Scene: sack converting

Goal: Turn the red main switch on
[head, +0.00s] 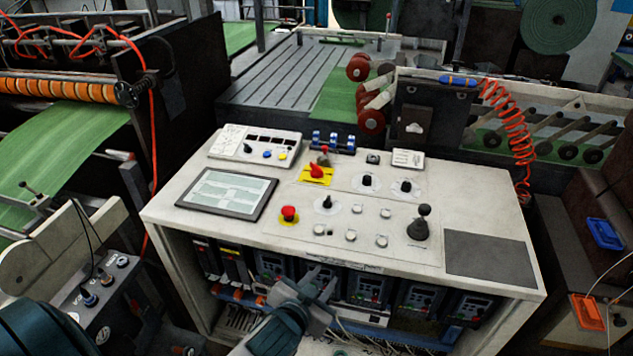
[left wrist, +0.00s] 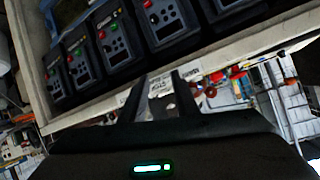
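The red main switch (head: 316,171) is a red knob on a yellow plate, on the white console top (head: 480,205) in the head view. I cannot read its marked position. My left gripper (head: 321,279) is in front of the console's front edge, lower in the picture than the switch and apart from it. Its two fingers stand apart with nothing between them. The left wrist view also shows the spread fingers (left wrist: 158,90), with the console's front and its drive units beyond. The switch does not show there. My right gripper is not in view.
A red mushroom button (head: 289,214) sits nearer the front edge. A black knob (head: 327,202), a black lever (head: 421,224) and a tablet-like screen (head: 228,193) share the top. Several drive units (head: 365,287) fill the open front below. A coiled red hose (head: 509,120) hangs at right.

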